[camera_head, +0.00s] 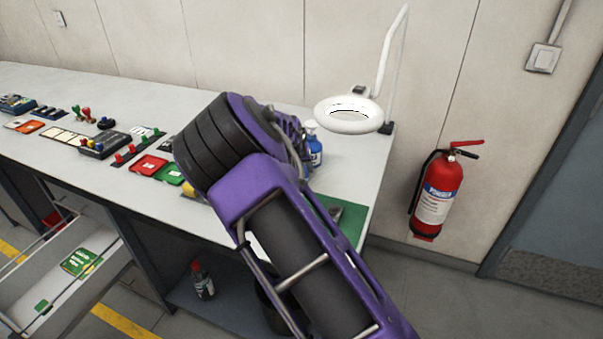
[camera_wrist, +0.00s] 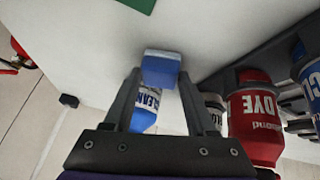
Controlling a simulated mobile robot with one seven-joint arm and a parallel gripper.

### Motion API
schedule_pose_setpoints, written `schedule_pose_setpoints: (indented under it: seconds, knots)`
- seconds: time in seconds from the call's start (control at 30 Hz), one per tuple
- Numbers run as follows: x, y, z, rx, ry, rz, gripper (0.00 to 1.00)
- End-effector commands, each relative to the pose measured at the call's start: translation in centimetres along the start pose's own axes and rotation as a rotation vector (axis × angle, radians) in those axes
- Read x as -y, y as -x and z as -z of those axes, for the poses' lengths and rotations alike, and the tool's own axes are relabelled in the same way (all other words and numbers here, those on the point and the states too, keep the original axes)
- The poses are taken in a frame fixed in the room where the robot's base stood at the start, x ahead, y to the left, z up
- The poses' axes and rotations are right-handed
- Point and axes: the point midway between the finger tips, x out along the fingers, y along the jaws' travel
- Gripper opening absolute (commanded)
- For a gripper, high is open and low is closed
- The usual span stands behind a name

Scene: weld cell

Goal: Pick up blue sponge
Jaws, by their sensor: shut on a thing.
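The blue sponge (camera_wrist: 161,69) is a small blue block between my fingertips in the wrist view. My gripper (camera_wrist: 160,80) is shut on it, one finger on each side. The sponge appears close to the white bench top (camera_wrist: 80,40), but I cannot tell whether it touches it. In the head view my own purple arm hides the sponge and the gripper.
A CLEAN bottle (camera_wrist: 146,105) shows between my fingers, behind the sponge. A red DYE bottle (camera_wrist: 254,115) and another blue bottle (camera_wrist: 310,75) stand at right by a rack. A ring lamp (camera_head: 348,125) overhangs the bench end near a green mat (camera_head: 352,231).

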Motion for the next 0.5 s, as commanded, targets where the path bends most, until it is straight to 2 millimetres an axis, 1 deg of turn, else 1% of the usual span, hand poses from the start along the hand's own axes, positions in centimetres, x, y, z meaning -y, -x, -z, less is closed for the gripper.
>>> schedule_pose_setpoints:
  seconds: [0.27,0.37,0.5]
  knots:
    - [0.0,0.2,0.2,-0.001,0.000,0.000,0.00]
    - [-0.1,0.8,0.6,-0.002,0.000,0.001,0.00]
    - [-0.3,2.3,1.5,-0.002,-0.001,0.002,0.00]
